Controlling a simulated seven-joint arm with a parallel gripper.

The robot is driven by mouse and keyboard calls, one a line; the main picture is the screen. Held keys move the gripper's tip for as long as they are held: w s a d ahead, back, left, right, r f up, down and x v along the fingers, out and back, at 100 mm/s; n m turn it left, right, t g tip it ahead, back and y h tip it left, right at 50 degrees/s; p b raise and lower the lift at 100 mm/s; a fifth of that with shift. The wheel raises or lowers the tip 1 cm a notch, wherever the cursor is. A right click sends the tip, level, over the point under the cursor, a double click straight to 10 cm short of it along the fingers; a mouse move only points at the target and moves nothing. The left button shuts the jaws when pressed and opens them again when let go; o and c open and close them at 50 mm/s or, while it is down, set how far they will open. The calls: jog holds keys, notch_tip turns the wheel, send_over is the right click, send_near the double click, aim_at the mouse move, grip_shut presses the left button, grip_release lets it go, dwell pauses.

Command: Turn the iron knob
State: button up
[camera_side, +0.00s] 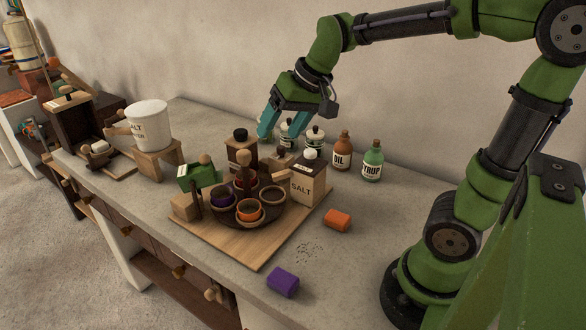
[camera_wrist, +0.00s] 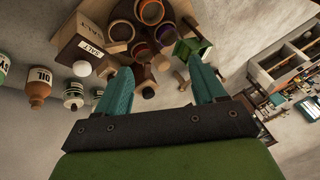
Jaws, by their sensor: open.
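I cannot pick out an iron knob with certainty. A dark round knob (camera_side: 240,134) tops a brown wooden box (camera_side: 241,155) at the back of the wooden board; a dark round top also shows in the wrist view (camera_wrist: 148,91), beside my left finger. My gripper (camera_side: 277,128) hangs above the back of the board, its teal fingers pointing down. In the wrist view my gripper (camera_wrist: 163,76) is open, its fingers wide apart with nothing held between them. The small parts below the fingers are partly hidden.
The wooden board (camera_side: 262,255) carries a dark turntable with cups (camera_side: 249,211), a green block (camera_side: 196,177) and a salt box (camera_side: 307,179). Bottles (camera_side: 341,151) stand behind. Orange (camera_side: 338,220) and purple (camera_side: 283,282) blocks lie in front. A white bucket (camera_side: 149,126) stands left.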

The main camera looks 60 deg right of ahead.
jog(key=shift+s+a+f, duration=0.1)
jog(key=shift+s+a, duration=0.2)
jog(key=shift+s, duration=0.2)
jog(key=shift+s+a+f, duration=0.1)
jog(key=shift+s+a, duration=0.15)
jog(key=shift+s, duration=0.25)
jog(key=s+a+n+t, duration=0.1)
jog(key=s+a, duration=0.3)
jog(key=s, duration=0.5)
jog(key=shift+f+t, duration=0.35)
jog(key=shift+t, duration=0.05)
